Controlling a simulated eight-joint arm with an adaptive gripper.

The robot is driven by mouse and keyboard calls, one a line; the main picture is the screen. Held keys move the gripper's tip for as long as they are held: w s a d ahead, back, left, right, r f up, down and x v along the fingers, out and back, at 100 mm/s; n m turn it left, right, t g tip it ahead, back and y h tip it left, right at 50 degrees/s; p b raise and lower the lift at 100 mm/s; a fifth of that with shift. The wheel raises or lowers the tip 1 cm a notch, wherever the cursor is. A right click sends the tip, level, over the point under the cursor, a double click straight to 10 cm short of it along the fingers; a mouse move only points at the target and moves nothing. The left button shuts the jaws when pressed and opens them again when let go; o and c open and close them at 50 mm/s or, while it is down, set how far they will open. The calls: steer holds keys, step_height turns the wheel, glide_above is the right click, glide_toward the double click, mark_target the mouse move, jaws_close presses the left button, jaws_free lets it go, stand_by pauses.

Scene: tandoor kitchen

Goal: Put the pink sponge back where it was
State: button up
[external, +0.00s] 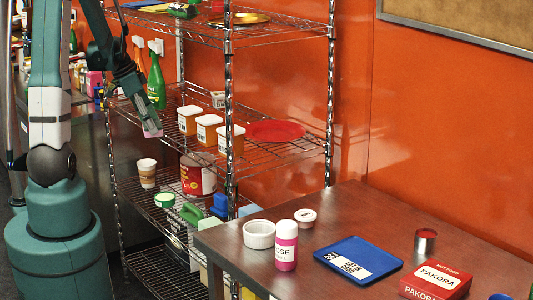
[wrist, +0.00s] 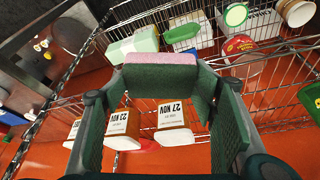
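The pink sponge (wrist: 160,59) is at the fingertips of my gripper (wrist: 162,82) in the wrist view. Its pink face shows along the top edge, with a dark green face below it. In the external view a small pink part of the sponge (external: 152,133) shows at the tip of my gripper (external: 153,122). My gripper is shut on the sponge, pointing down at the left end of the wire rack's middle shelf (external: 270,158). I cannot tell whether the sponge touches the shelf.
Several white-lidded tubs (external: 209,129) and a red plate (external: 275,131) stand on the middle shelf. A green bottle (external: 156,80) is close behind my gripper. A cup (external: 146,173) and a red can (external: 197,176) are below. A rack post (external: 229,110) stands in front.

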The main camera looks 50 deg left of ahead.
steer(key=s+a+p, duration=0.2)
steer(key=a+p, duration=0.3)
steer(key=a, duration=1.7)
steer(key=shift+s+f, duration=0.2)
steer(key=shift+f, duration=0.1)
steer(key=shift+w, duration=0.15)
steer(key=w+d, duration=0.1)
steer(key=w, duration=0.3)
steer(key=w+d+p, duration=0.1)
steer(key=w+d, duration=0.1)
steer(key=w, duration=0.2)
steer(key=w+d, duration=0.2)
steer(key=w, duration=0.2)
steer(key=shift+w+p, duration=0.1)
steer(key=shift+p, duration=0.2)
steer(key=shift+w+d, duration=0.3)
steer(key=shift+w, duration=0.25)
steer(key=w, duration=0.2)
steer(key=w+d, duration=0.1)
steer(key=shift+d+f, duration=0.1)
steer(key=shift+f, duration=0.3)
steer(key=shift+f+p, duration=0.3)
steer(key=shift+f, duration=0.05)
